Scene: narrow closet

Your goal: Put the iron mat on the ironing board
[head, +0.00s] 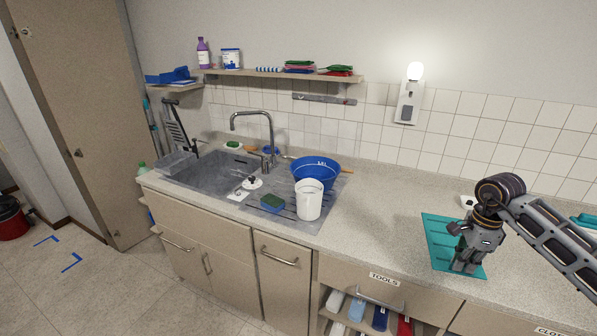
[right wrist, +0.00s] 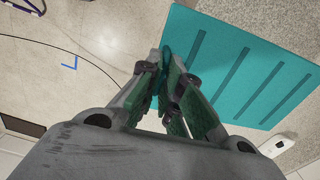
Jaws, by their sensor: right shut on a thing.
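The teal iron mat (head: 438,236) with darker stripes is at the right end of the worktop in the head view. In the right wrist view the mat (right wrist: 248,70) spreads out beyond my fingers. My right gripper (head: 466,266) points down at the mat's near part and covers some of it. In the right wrist view my right gripper (right wrist: 165,78) is shut on the mat's edge. I cannot tell whether the mat is lifted off the worktop. No ironing board is in view. My left gripper is not in view.
A sink (head: 215,172) with a blue basin (head: 315,174) and white bucket (head: 309,200) is left of the mat. The worktop (head: 375,215) between is clear. A small white object (head: 467,201) lies behind the mat. An open shelf below holds several items.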

